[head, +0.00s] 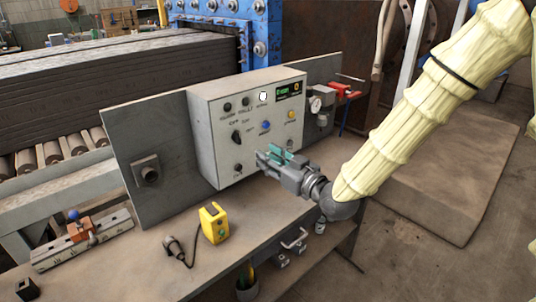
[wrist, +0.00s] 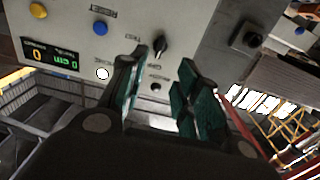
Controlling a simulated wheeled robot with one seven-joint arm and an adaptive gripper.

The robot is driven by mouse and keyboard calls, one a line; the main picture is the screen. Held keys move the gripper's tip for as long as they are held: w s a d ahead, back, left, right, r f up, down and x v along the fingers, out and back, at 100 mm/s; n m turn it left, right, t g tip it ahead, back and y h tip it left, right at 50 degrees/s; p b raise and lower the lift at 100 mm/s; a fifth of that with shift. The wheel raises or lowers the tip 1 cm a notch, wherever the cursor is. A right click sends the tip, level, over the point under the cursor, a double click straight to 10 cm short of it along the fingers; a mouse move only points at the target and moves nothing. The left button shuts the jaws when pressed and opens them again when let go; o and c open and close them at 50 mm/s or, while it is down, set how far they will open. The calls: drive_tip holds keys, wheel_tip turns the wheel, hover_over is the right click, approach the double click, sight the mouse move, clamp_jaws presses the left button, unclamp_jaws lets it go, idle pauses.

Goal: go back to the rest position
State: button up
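My gripper (head: 273,157) is in front of the lower right part of a grey control box (head: 212,140) on the bench. In the wrist view my gripper (wrist: 163,72) has its two teal-padded fingers apart, with nothing held between them. A black rotary knob (wrist: 161,46) on the panel shows beyond the gap; the fingers look clear of it. The panel also has a blue button (head: 266,125), a yellow button (head: 291,115), a lit white button (head: 264,97) and a display with green digits (head: 284,91). My arm reaches in from the upper right.
A yellow switch box (head: 213,223) with a cabled black plug (head: 175,249) lies on the bench (head: 135,265). A gauge unit (head: 317,104) and a red part (head: 342,91) are right of the control box. A slide fixture (head: 80,238) is at left. Floor shows at right.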

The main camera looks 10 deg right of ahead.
drive_tip(key=s+d+f+m+g+h, duration=0.2)
drive_tip(key=s+f, duration=0.3)
drive_tip(key=f, duration=0.6)
drive_tip(key=s+d+f+m+g+h, duration=0.1)
drive_tip(key=s+d+f+g+h, duration=0.2)
drive_tip(key=f, duration=0.8)
drive_tip(key=s+d+f+m+g+h, duration=0.1)
drive_tip(key=s+d+f+m+g, duration=0.1)
drive_tip(key=s+f, duration=0.65)
drive_tip(key=s+d+f+m+g+h, duration=0.1)
drive_tip(key=s+d+f+g+h, duration=0.1)
drive_tip(key=s+f, duration=0.7)
drive_tip(key=s+d+f+m+g+h, duration=0.1)
drive_tip(key=s+d+f+g+h, duration=0.1)
drive_tip(key=s+d+f+g, duration=0.3)
drive_tip(key=s+d+f, duration=0.1)
drive_tip(key=s+f, duration=0.3)
drive_tip(key=s, duration=0.7)
drive_tip(key=shift+d+f+m+g+h, duration=0.15)
drive_tip(key=shift+m+g+h, duration=0.15)
drive_tip(key=shift+m, duration=0.1)
drive_tip(key=shift+s, duration=0.1)
